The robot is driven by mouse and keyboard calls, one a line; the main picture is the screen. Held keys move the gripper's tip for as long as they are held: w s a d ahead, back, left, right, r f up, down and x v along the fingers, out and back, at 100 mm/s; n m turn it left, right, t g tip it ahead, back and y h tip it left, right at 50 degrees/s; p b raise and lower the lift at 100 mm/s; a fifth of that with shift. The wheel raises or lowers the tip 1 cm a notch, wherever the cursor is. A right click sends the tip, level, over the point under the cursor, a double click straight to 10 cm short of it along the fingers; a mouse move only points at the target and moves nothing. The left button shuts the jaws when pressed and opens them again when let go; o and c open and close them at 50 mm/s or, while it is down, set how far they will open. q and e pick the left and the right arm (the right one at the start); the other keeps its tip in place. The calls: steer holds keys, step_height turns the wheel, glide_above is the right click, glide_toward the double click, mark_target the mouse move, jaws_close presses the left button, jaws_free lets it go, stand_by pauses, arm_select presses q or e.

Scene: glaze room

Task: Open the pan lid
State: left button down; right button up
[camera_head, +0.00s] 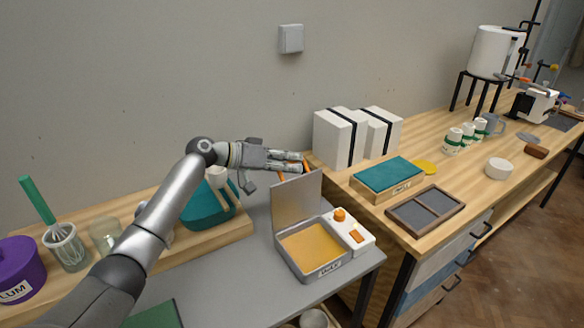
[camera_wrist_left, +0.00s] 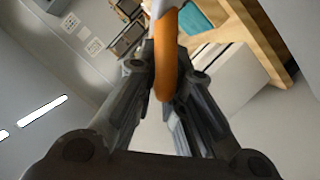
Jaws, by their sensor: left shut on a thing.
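The pan (camera_head: 334,272) is a grey square box with a label on its front and orange-yellow contents. It stands on the grey table. Its flat grey lid (camera_head: 297,200) stands raised, about upright, along the pan's back edge. My left gripper (camera_head: 302,160) is at the lid's top edge, shut on an orange handle. In the left wrist view the orange handle (camera_wrist_left: 165,60) passes between the two fingers. The gripper partly hides the handle in the head view. My right gripper does not show.
A white unit with an orange knob (camera_head: 340,214) adjoins the pan's right side. White boxes (camera_head: 335,140), a teal-topped block (camera_head: 388,174) and a dark tray (camera_head: 425,210) stand on the wooden bench. A teal container (camera_head: 205,207) is left of the pan.

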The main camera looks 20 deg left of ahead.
arm_select(q)
steer(key=shift+w+a+f, duration=0.15)
steer(key=shift+w+a, duration=0.05)
steer(key=shift+a, duration=0.1)
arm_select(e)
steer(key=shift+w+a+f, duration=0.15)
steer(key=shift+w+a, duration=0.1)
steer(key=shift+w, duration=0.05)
arm_select(q)
steer(key=c, duration=1.5)
jaws_free()
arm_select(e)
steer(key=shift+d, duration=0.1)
arm_select(q)
steer(key=v, duration=1.2)
steer(key=shift+w, duration=0.1)
steer(key=shift+f, duration=0.1)
